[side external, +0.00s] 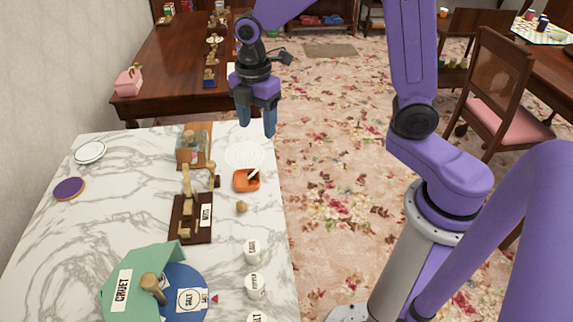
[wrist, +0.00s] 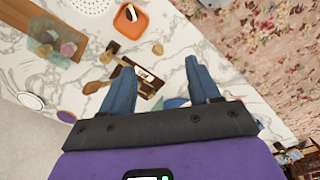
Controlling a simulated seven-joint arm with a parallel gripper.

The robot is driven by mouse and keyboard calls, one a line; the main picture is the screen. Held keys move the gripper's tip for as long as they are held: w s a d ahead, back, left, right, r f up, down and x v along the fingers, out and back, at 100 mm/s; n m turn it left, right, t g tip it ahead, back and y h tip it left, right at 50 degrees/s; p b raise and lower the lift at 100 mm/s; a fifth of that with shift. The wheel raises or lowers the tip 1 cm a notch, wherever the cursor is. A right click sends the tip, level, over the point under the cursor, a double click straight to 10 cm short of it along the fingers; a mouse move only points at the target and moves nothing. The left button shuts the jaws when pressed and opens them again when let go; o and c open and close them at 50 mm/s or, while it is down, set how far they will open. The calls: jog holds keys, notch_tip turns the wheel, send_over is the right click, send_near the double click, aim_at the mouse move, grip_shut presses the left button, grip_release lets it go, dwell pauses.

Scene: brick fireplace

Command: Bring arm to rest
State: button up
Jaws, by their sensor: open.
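My gripper (side external: 256,120) hangs from my purple arm above the far right part of the marble table, fingers pointing down. Its two blue fingers are apart with nothing between them. In the wrist view my gripper (wrist: 160,85) is also open and empty, with the table's things beyond its fingertips. It is held clear above the white round mat (side external: 245,154) and the orange dish (side external: 246,180), touching neither.
The marble table (side external: 130,215) holds a dark wooden stand (side external: 191,218), a glass box (side external: 193,149), a green cruet holder (side external: 140,280), a blue disc (side external: 186,288) and white labelled shakers (side external: 252,251).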

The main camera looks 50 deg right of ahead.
jog(key=s+d+r+m, duration=0.1)
jog(key=s+m, duration=0.2)
jog(key=s, duration=0.9)
jog(key=s+d+m, duration=0.2)
jog(key=s+m, duration=0.1)
jog(key=s, duration=0.9)
jog(key=shift+s+d+r, duration=0.2)
jog(key=shift+d+r, duration=0.05)
jog(key=shift+r, duration=0.15)
